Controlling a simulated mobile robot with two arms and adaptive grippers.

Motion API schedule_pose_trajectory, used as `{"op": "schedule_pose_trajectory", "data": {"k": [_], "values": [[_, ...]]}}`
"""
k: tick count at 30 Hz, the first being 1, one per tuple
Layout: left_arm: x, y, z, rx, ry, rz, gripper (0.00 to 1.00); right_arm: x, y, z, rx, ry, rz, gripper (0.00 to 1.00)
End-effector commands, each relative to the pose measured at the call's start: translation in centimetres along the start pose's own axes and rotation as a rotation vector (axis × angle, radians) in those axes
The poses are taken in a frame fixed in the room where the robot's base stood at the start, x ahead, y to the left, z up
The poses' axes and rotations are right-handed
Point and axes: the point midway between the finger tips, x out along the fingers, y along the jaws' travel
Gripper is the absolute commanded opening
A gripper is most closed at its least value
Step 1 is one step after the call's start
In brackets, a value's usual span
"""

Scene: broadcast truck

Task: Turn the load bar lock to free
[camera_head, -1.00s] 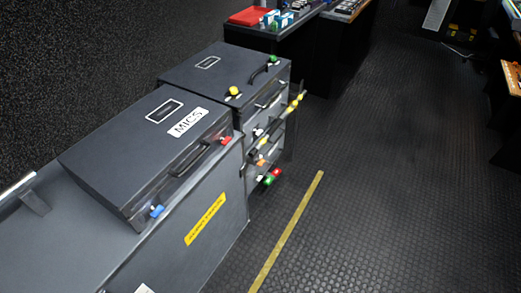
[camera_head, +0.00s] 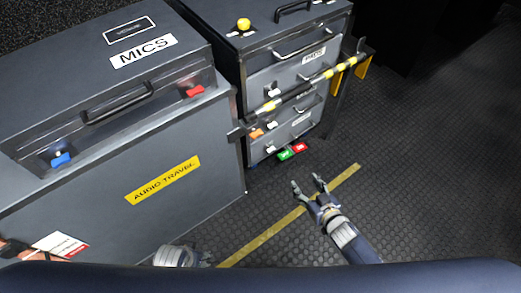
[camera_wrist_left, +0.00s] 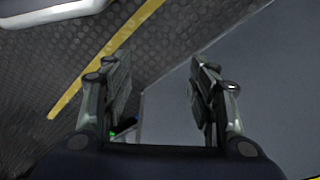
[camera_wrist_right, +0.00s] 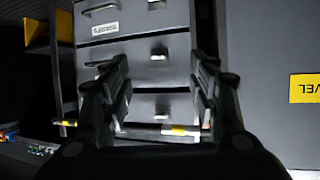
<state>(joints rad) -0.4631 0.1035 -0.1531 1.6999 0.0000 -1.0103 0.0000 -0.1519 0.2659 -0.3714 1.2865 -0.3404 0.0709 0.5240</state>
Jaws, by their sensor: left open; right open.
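The load bar (camera_head: 300,92), black with yellow bands, runs across the front of the drawer cabinet in the head view. An orange piece (camera_head: 256,133) sits near its left end; I cannot tell whether it is the lock. A green plate (camera_head: 285,155) and a red plate (camera_head: 300,147) are low by the cabinet. My right gripper (camera_head: 308,186) is open and empty, in front of and below the bar. In the right wrist view a yellow band of the bar (camera_wrist_right: 180,130) shows behind the fingers. My left gripper (camera_wrist_left: 160,85) is open and empty; the head view shows only its wrist.
The grey MICS case (camera_head: 110,70) sits on a larger grey case with a yellow AUDIO TRAVEL label (camera_head: 163,180) at the left. The drawer cabinet (camera_head: 290,60) stands right of it. A yellow line (camera_head: 262,236) crosses the dark floor, which is clear at the right.

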Motion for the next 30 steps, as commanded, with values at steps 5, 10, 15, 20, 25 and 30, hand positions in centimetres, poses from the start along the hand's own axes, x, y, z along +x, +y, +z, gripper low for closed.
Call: {"op": "schedule_pose_trajectory", "data": {"k": [5, 10, 15, 20, 25, 30], "values": [[-1.2, -0.2, -2.0, -0.006, 0.040, -0.005, 0.53, 2.8, -2.8, -6.0, -0.028, 0.243, -0.119, 0.55], [-4.0, -0.3, -2.6, -0.010, 0.061, -0.009, 0.53, 2.4, -5.5, -10.6, -0.044, 0.388, -0.218, 0.55], [-5.6, -0.4, -2.7, -0.011, 0.069, -0.011, 0.53, 1.8, -6.9, -12.7, -0.049, 0.448, -0.268, 0.55], [-6.7, -0.5, -2.8, -0.011, 0.075, -0.012, 0.53, 2.7, -7.4, -13.7, -0.051, 0.459, -0.274, 0.55], [-8.4, -0.5, -2.7, -0.012, 0.084, -0.013, 0.53, 5.4, -8.2, -15.0, -0.051, 0.459, -0.273, 0.55], [-10.1, -0.5, -2.5, -0.013, 0.093, -0.015, 0.53, 8.1, -9.1, -16.3, -0.051, 0.458, -0.273, 0.55]]}}
